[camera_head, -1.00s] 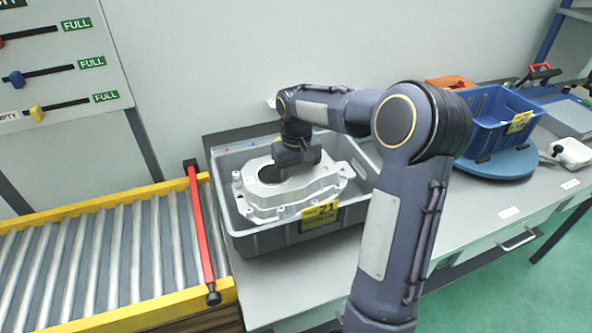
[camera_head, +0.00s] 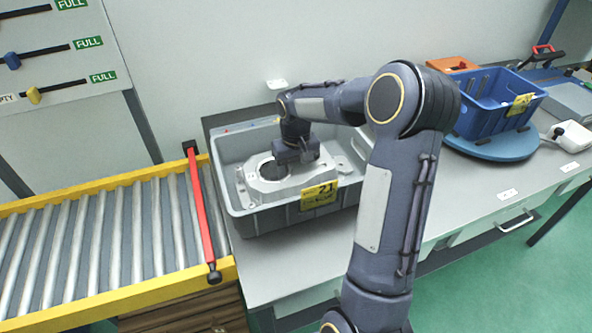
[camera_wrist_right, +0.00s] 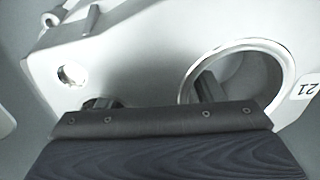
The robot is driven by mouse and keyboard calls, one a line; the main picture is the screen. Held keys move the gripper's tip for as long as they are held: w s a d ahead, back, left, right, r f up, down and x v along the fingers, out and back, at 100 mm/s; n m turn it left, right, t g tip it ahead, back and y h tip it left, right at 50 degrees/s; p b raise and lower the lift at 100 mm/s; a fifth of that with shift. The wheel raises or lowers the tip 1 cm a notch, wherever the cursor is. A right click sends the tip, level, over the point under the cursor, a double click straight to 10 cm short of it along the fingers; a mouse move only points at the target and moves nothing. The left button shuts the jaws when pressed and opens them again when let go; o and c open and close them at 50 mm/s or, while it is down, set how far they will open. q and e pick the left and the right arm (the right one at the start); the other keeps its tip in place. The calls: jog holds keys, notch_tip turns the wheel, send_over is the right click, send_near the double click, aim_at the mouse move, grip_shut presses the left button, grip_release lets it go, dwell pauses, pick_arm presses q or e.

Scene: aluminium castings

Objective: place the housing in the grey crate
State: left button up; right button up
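The housing (camera_head: 300,181) is a pale aluminium casting with a large round bore. It sits low inside the grey crate (camera_head: 262,221), which has a yellow label marked 21 on its front wall. My right gripper (camera_head: 291,164) reaches down into the crate from above and is on the housing. In the right wrist view the housing (camera_wrist_right: 140,58) fills most of the picture. There the right gripper (camera_wrist_right: 152,94) has one finger in the bore and the other outside, with the wall between them. Whether the housing touches the crate floor is hidden. My left gripper is out of view.
A roller conveyor (camera_head: 110,240) with yellow rails and a red bar (camera_head: 200,215) lies left of the crate. A blue bin (camera_head: 490,105) stands on a round blue base (camera_head: 495,146) to the right. The bench (camera_head: 285,270) is clear in front of the crate.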

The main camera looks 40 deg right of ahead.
aim_at(296, 164)
jog(key=shift+o, duration=0.2)
notch_tip(296, 164, up, 12)
jog(key=shift+f+p, duration=0.1)
jog(key=shift+p, duration=0.2)
jog(key=shift+s+a+r, duration=0.1)
jog(key=shift+s+r, duration=0.05)
jog(key=shift+r, duration=0.15)
jog(key=s+a+r+n+t+y, duration=0.1)
jog(key=s+a+r+t+y, duration=0.15)
jog(key=s+a, duration=0.9)
jog(key=s+a+f+t+y, duration=0.1)
jog(key=s+a+f+t, duration=0.2)
jog(key=s, duration=0.7)
jog(key=a+f, duration=0.2)
jog(key=a, duration=0.1)
jog(key=shift+s+a+f+n, duration=0.15)
jog(key=shift+s+f+n, duration=0.05)
jog(key=shift+s+n, duration=0.15)
jog(key=shift+s, duration=0.1)
